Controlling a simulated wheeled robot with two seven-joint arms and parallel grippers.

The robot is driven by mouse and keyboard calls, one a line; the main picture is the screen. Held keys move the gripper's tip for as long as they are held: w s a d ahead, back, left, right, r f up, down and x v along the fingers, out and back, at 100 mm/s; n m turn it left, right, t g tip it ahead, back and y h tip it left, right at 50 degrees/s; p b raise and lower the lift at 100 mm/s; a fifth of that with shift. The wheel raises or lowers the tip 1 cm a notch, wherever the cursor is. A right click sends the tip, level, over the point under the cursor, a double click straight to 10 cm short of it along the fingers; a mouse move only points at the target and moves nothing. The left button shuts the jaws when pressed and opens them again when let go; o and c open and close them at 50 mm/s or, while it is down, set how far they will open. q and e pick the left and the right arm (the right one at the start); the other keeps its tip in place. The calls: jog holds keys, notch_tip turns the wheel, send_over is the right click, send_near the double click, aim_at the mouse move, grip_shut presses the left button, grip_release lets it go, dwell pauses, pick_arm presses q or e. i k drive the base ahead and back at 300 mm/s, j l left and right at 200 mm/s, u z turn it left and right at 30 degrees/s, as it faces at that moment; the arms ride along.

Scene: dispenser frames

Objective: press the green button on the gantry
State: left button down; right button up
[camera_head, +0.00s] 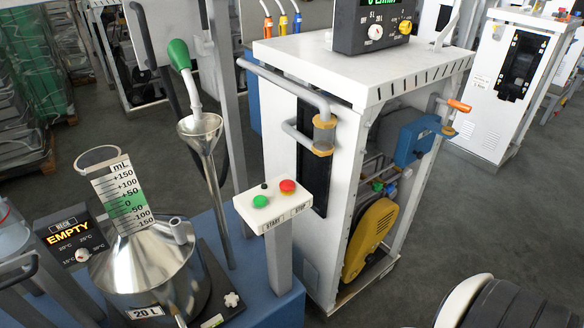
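The green button (260,201) sits on the sloped top of a small white control box (275,207), on its left half. The label below it reads START. A red button (288,186) is on the right half, above a STOP label. A small black knob (264,185) sits behind the green button. The box stands on a grey post (279,259) fixed to a blue base (262,305). Nothing covers or touches the green button. Neither of my grippers is in view.
A steel 20 L vessel (150,270) with a scale and an EMPTY display (68,231) stands left of the box. A steel funnel (201,125) with a green nozzle (179,55) rises behind. A white dispenser cabinet (330,195) stands close behind right. Open floor (470,220) lies right.

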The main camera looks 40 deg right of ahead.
aim_at(259, 202)
jog(key=l, duration=1.15)
jog(key=i+l, duration=0.15)
jog(key=l, duration=1)
